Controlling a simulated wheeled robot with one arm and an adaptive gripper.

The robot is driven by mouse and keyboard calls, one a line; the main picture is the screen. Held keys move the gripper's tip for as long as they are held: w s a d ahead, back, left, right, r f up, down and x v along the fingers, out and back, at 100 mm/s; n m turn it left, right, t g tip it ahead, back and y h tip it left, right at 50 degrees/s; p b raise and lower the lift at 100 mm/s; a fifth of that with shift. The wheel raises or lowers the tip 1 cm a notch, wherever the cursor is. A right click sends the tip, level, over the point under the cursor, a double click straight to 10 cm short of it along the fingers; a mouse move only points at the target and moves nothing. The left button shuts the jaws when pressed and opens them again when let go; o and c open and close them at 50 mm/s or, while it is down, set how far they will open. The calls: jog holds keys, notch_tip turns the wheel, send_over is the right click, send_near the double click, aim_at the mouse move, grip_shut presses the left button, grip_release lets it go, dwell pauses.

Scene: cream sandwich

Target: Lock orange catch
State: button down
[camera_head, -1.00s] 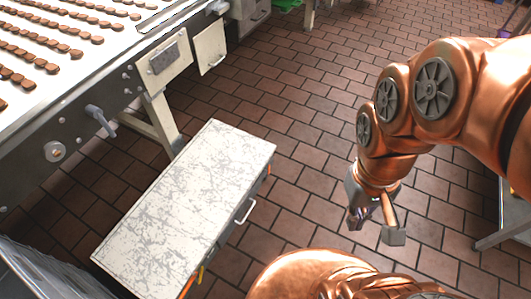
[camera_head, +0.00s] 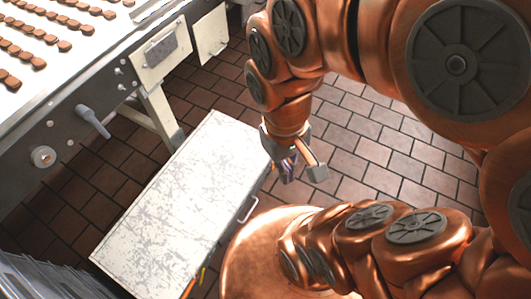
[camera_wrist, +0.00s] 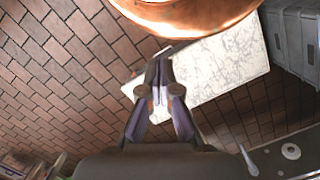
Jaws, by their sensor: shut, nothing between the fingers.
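The white, scuffed lid of a box (camera_head: 165,205) shows left of my arm in the head view, and it appears closed. My gripper (camera_head: 288,172) is shut and empty, pointing down by the box's right edge. In the wrist view my gripper (camera_wrist: 160,58) has its fingertips together, with the lid (camera_wrist: 225,70) behind them.
A conveyor (camera_head: 60,90) with rows of brown sweets stands at the left, with a grey lever (camera_head: 93,120) on its side. A metal handle (camera_head: 249,209) sticks out from the box's right side. Brown tiled floor is clear beyond the box.

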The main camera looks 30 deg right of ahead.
jog(key=w+d+f+m+t+h+b, duration=0.1)
jog(key=w+d+f+m+t+b, duration=0.2)
jog(key=w+d, duration=0.75)
jog(key=w+d+f+m+t+h+b, duration=0.1)
jog(key=w+d+f+t+b, duration=0.3)
jog(key=w, duration=1.4)
jog(key=w+d+f+m+t+h+b, duration=0.25)
jog(key=w+d+b, duration=0.4)
jog(key=w, duration=0.85)
jog(key=w+d+f+m+t+y+b, duration=0.1)
jog(key=w+d+f+t+y+b, duration=0.2)
jog(key=w+d+f+t+b, duration=0.95)
jog(key=s+d+f+g+y+b, duration=0.1)
jog(key=d+f+g+y+b, duration=0.2)
jog(key=f, duration=1)
jog(key=s+d+f+g+y+b, duration=0.1)
jog(key=d+f+y, duration=0.3)
jog(key=f, duration=0.9)
jog(key=s+a+f+g+y+b, duration=0.1)
jog(key=s+a+f+y+b, duration=0.1)
jog(key=s+f, duration=0.9)
jog(key=s+a+f+m+g+y+b, duration=0.1)
jog(key=s+f+y+b, duration=0.4)
jog(key=s+f, duration=0.6)
notch_tip(320, 180, down, 4)
jog(key=shift+s+a+r+g, duration=0.15)
jog(key=shift+a+g, duration=0.55)
jog(key=shift+a, duration=0.55)
